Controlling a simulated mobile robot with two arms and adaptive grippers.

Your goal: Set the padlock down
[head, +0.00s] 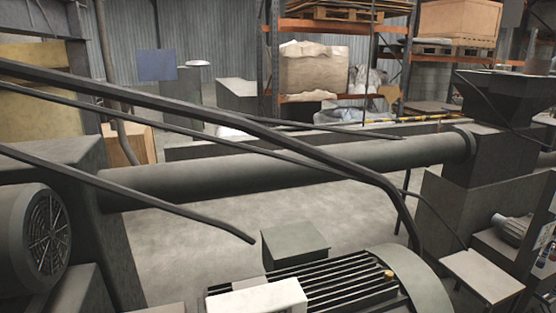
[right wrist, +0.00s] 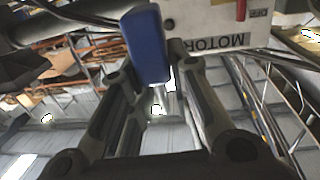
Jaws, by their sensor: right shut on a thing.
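The blue padlock (right wrist: 146,40) shows in the right wrist view, upper middle. Its blue body is held between the fingertips of my right gripper (right wrist: 151,66), which is shut on it. A white panel (right wrist: 205,22) marked MOTOR, upside down in this view, is right beside the padlock in the picture. I cannot tell whether they touch. The padlock's shackle is not clear to see. Neither the padlock nor my right gripper can be made out in the head view. My left gripper is in neither view.
A red part (right wrist: 241,10) sits on the panel near a small label. In the head view, a long grey tube (head: 290,170) crosses the scene, with a finned motor (head: 335,280) in front and dark cables above. Shelving (head: 345,24) stands behind. Grey floor (head: 200,240) shows below the tube.

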